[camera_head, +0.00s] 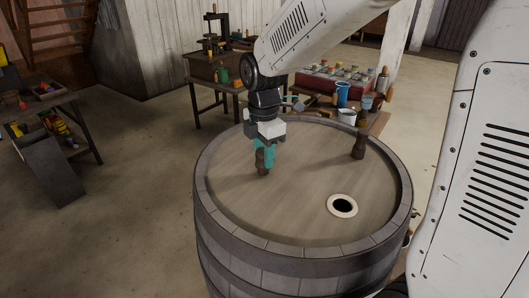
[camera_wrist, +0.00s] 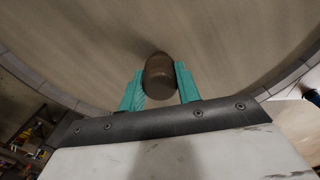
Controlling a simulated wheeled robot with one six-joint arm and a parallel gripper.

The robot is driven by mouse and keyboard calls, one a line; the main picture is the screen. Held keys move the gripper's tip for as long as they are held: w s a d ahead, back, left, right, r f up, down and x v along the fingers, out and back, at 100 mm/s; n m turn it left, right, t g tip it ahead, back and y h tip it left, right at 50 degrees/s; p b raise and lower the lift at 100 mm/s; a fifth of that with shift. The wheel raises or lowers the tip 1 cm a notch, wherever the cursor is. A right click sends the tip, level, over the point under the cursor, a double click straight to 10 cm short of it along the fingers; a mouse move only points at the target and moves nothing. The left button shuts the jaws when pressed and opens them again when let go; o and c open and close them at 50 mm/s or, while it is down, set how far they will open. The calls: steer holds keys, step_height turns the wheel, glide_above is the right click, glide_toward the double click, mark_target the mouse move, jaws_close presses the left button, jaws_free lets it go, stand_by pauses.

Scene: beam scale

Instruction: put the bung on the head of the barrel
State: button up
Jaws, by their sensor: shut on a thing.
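The bung (camera_head: 263,168), a small dark brown wooden plug, is between the teal fingers of my gripper (camera_head: 264,158). In the wrist view the bung (camera_wrist: 160,77) sits between both fingertips of my gripper (camera_wrist: 160,88), which are shut on it. The barrel (camera_head: 300,276) stands upright, with its wooden head (camera_head: 300,165) facing up inside a raised rim. The bung is over the left part of the head, at or just above the wood; I cannot tell whether it touches. A pale-ringed dark bung hole (camera_head: 342,205) is in the head, to the right and nearer.
A dark turned wooden piece (camera_head: 360,139) stands on the right of the head, with a glassy top (camera_head: 365,103) above it. Behind are a workbench with paint pots (camera_head: 345,73), a blue cup (camera_head: 342,94) and a white bucket (camera_head: 347,116). The middle of the head is clear.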

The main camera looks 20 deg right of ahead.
mark_target(263, 150)
steer(key=shift+f, duration=0.1)
steer(key=o, duration=1)
step_height(263, 150, up, 12)
steer(key=s+d+f+m, duration=0.1)
steer(key=s+d+m, duration=0.1)
steer(key=s+m, duration=0.4)
steer(key=s+d+f+m+t, duration=0.1)
steer(key=s+d+m, duration=0.1)
steer(key=s+m, duration=0.5)
steer(key=s+d+f+m, duration=0.1)
steer(key=s+d+m, duration=0.2)
steer(key=s+m, duration=0.4)
steer(key=shift+s+f, duration=0.2)
steer(key=shift+s, duration=1)
steer(key=shift+s+f, duration=0.2)
steer(key=shift+s, duration=1)
